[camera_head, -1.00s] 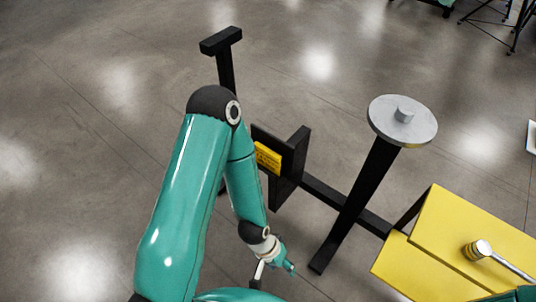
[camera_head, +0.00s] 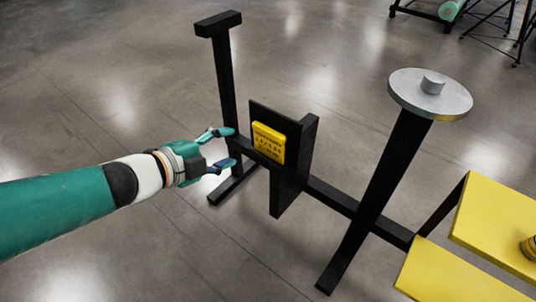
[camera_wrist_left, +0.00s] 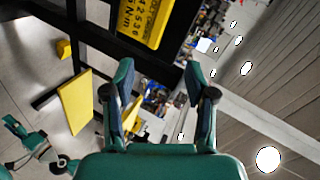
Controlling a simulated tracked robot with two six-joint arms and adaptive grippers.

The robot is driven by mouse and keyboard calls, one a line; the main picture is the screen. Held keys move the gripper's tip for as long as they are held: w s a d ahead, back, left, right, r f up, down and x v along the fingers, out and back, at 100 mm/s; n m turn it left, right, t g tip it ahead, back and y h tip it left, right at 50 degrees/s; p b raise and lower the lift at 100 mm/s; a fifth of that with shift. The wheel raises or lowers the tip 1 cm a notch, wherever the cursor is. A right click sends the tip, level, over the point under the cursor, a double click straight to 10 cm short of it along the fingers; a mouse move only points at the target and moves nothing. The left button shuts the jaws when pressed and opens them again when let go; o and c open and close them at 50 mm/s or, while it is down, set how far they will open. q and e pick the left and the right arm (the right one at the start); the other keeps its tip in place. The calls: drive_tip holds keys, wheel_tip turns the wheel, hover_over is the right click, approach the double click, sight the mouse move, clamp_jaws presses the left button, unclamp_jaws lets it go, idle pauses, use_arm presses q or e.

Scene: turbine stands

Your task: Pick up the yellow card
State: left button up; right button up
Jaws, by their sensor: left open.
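The yellow card (camera_head: 268,143), with dark lettering, sits upright against a black panel (camera_head: 291,125) on the stand in the head view. It also shows at the top of the left wrist view (camera_wrist_left: 146,18), cut off by the frame edge. My left gripper (camera_head: 233,148) is open and empty, to the left of the card and apart from it. In the left wrist view its two fingers (camera_wrist_left: 160,85) are spread with nothing between them.
A black post (camera_head: 226,85) with a crossbar top stands just behind my left gripper. A round grey disc (camera_head: 410,95) on a slanted black leg and a yellow table (camera_head: 500,215) are to the right. Open floor lies at the left.

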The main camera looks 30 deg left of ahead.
use_arm(q)
drive_tip(key=s+m+b, duration=0.1)
drive_tip(key=s+m, duration=0.2)
drive_tip(key=p, duration=0.2)
approach(267, 134)
drive_tip(key=shift+y, duration=0.4)
drive_tip(key=b+x, duration=0.2)
drive_tip(key=x, duration=0.2)
drive_tip(key=b+x, duration=0.2)
drive_tip(key=x, duration=0.1)
drive_tip(key=shift+w+d+f, duration=0.2)
drive_tip(key=shift+w+d, duration=0.05)
drive_tip(key=shift+w, duration=0.05)
drive_tip(key=shift+w+f, duration=0.1)
drive_tip(key=shift+w, duration=0.35)
clamp_jaws()
use_arm(e)
wheel_tip(267, 134, down, 4)
drive_tip(key=shift+f, duration=0.25)
